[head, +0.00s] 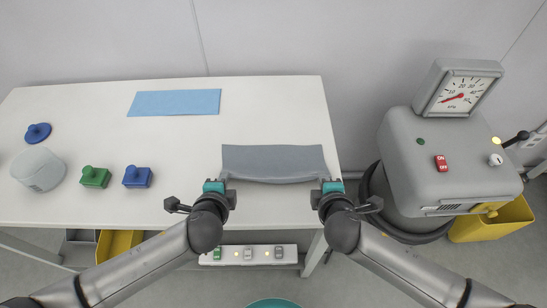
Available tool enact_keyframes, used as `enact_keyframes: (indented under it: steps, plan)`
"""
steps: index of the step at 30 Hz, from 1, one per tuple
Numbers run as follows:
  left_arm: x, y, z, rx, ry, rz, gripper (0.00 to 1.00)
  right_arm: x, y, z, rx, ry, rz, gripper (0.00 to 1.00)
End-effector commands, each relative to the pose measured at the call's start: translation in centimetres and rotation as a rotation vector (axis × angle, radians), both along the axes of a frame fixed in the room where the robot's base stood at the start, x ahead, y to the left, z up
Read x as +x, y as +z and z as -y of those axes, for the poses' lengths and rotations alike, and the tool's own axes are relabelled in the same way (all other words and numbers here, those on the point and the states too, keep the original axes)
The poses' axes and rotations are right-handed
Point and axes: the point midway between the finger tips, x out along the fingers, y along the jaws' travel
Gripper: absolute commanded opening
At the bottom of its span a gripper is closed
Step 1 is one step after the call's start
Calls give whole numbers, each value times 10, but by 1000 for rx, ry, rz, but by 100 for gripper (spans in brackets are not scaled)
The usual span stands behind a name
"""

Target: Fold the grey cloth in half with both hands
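The grey cloth (274,160) lies across the right part of the white table. Its far edge is straight. Its near edge sags in a shallow curve between its two near corners. My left gripper (218,184) is at the near left corner and appears shut on the cloth there. My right gripper (328,184) is at the near right corner and appears shut on it as well. The teal fingertips partly hide both corners.
The white table (270,110) also bears a flat blue sheet (175,103), a grey round container (39,169), a green knobbed block (95,178), a blue knobbed block (137,177) and a blue disc (38,132). A grey machine with a gauge (465,95) stands to the right. Bare tabletop lies beyond the cloth.

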Motion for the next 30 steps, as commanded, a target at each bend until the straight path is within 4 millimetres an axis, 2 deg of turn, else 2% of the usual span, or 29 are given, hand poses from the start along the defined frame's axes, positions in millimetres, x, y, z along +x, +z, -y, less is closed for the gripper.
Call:
enact_keyframes:
  steps: [11, 25, 30]
  plan:
    - [-1, -2, 0, 1, 0, 15, 0, -1, -2, 0, 1, 1, 14, 0]
    - [-1, -1, 0, 1, 0, 14, 53, -1, -2, 0, 0, 1, 14, 53]
    - [-5, 7, 0, -3, 0, 14, 55, -5, 7, 0, 1, 1, 13, 55]
